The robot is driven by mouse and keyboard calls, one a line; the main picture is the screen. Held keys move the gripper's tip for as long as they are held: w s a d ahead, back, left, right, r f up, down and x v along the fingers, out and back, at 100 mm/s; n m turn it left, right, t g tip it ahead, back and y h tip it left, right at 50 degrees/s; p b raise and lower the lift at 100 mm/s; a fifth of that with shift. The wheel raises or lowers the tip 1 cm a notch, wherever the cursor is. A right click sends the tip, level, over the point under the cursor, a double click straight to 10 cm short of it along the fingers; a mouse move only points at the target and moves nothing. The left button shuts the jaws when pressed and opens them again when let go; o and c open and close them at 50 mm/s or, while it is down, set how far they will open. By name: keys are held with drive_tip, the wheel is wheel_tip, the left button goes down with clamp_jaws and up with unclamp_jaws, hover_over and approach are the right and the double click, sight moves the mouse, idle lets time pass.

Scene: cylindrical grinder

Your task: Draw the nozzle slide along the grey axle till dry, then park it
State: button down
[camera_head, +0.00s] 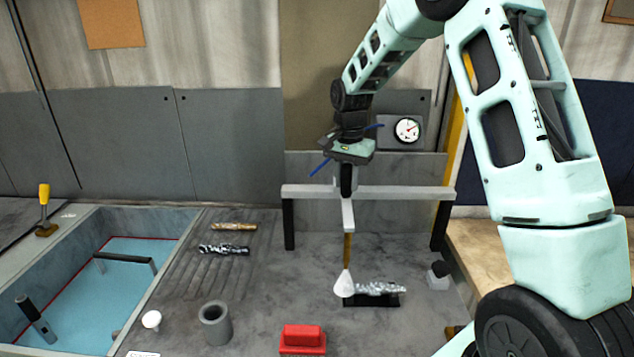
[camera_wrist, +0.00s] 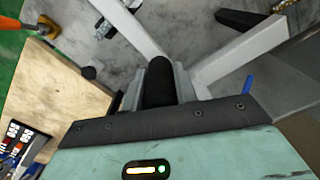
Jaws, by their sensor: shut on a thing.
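The nozzle slide (camera_head: 347,215) hangs from a pale horizontal rail (camera_head: 400,192), with a brass tube below it and a white cone at the tube's lower end. My gripper (camera_head: 347,178) is at the rail and shut on the slide's black handle, which also shows between the jaws in the wrist view (camera_wrist: 160,84). The grey axle (camera_head: 378,288) is shiny and silvery and lies on a black cradle (camera_head: 372,300). The white cone is at the axle's left end and overlaps it in the picture. I cannot tell whether the axle's surface is wet.
A red block (camera_head: 303,338), a grey cup (camera_head: 215,322) and a small white knob (camera_head: 151,319) stand in front. A blue-floored basin (camera_head: 120,285) is at left. Brass (camera_head: 234,227) and dark silvery (camera_head: 224,249) rods lie on grooves. A gauge (camera_head: 407,129) is behind.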

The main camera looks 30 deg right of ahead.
drive_tip(key=s+d, duration=0.6)
drive_tip(key=d, duration=0.3)
drive_tip(key=s+d, duration=0.6)
drive_tip(key=d, duration=0.3)
drive_tip(key=shift+b, duration=0.4)
drive_tip(key=shift+r, duration=0.1)
drive_tip(key=c, duration=1.1)
unclamp_jaws()
drive_tip(key=shift+a, duration=0.1)
wheel_tip(320, 180, up, 17)
drive_tip(key=b, duration=0.3)
drive_tip(key=shift+r, duration=0.15)
